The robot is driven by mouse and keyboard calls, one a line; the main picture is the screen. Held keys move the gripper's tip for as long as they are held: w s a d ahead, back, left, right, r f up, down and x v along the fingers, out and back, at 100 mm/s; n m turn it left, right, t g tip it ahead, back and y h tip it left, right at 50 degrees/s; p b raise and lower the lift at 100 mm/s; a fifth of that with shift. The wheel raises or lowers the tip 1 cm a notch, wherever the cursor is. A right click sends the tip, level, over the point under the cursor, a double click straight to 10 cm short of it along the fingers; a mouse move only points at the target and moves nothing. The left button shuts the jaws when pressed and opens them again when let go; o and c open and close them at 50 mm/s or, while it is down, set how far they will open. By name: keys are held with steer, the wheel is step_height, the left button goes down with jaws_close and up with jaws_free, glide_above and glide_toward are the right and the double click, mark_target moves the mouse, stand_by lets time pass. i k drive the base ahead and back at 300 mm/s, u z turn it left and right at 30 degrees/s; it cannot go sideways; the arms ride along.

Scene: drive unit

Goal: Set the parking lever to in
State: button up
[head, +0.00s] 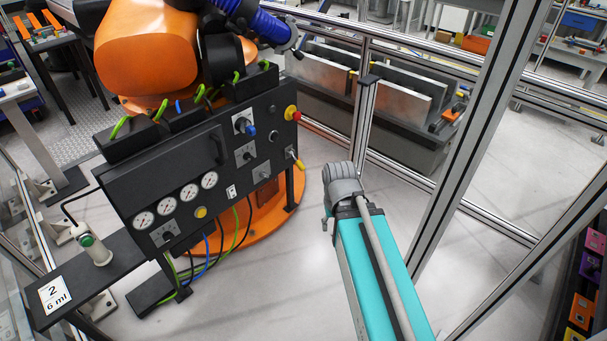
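A black control panel (200,165) stands left of centre in the head view, in front of an orange robot. A lever with a yellow tip (299,164) sticks out at its lower right edge, pointing down to the right. A lever with a blue knob (248,130) sits on a light plate higher up. No readable label shows which is the parking lever. The grey end of my teal arm (343,188) is right of the panel, apart from both levers. My gripper's fingers cannot be made out, and nothing held is visible.
The panel also carries a red button (292,113), several round gauges (190,192) and a yellow button (201,212). A black shelf with a green button (88,241) juts out at left. Metal fence posts (490,120) stand at right. Floor is free between panel and arm.

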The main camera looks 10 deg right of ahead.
mark_target(298, 164)
steer(key=u, duration=1.15)
steer(key=i, duration=1.3)
steer(key=z, duration=0.9)
